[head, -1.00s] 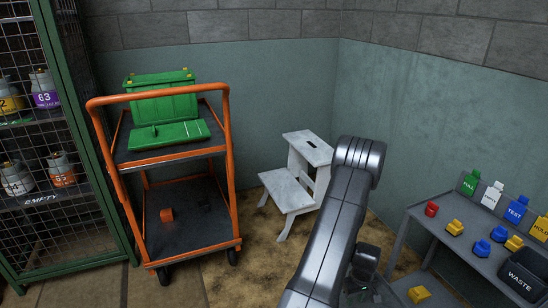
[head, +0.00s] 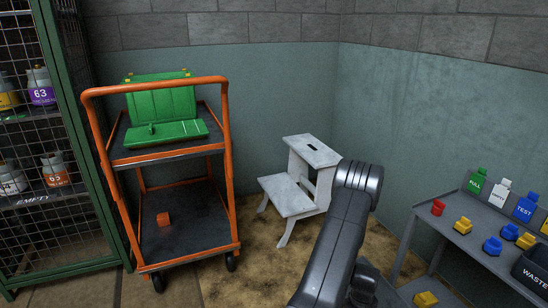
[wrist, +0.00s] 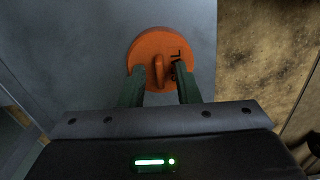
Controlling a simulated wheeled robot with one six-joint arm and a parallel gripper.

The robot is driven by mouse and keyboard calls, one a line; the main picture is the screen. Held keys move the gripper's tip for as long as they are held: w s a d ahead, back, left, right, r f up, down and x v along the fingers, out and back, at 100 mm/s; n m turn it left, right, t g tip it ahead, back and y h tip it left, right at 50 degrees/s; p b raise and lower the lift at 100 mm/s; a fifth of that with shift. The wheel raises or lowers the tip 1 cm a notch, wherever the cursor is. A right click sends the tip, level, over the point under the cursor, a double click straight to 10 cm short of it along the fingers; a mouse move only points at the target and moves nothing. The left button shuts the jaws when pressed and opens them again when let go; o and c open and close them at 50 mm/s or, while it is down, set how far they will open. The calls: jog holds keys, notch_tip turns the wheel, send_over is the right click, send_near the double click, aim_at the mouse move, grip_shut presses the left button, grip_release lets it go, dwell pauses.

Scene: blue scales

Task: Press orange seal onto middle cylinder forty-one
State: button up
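In the wrist view an orange disc-shaped seal (wrist: 143,48) with a raised ridge and dark lettering lies on a grey surface. My gripper (wrist: 160,72) has its two green fingers apart over the seal's near half, one on each side of the ridge, with gaps between. In the head view my arm hides the gripper and this seal. Several cylinders stand in the green mesh cage at the left, among them a purple-labelled one marked 63 (head: 41,88) and an orange-labelled one (head: 55,170). I cannot read a forty-one on any of them.
A white step stool (head: 300,180) stands in the corner. A grey bench (head: 425,222) at the right holds coloured pieces, tags and a black waste bin (head: 530,272).

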grip_shut()
jog(key=shift+r, duration=0.15)
jog(key=shift+r+p, duration=1)
jog(key=shift+r, duration=0.9)
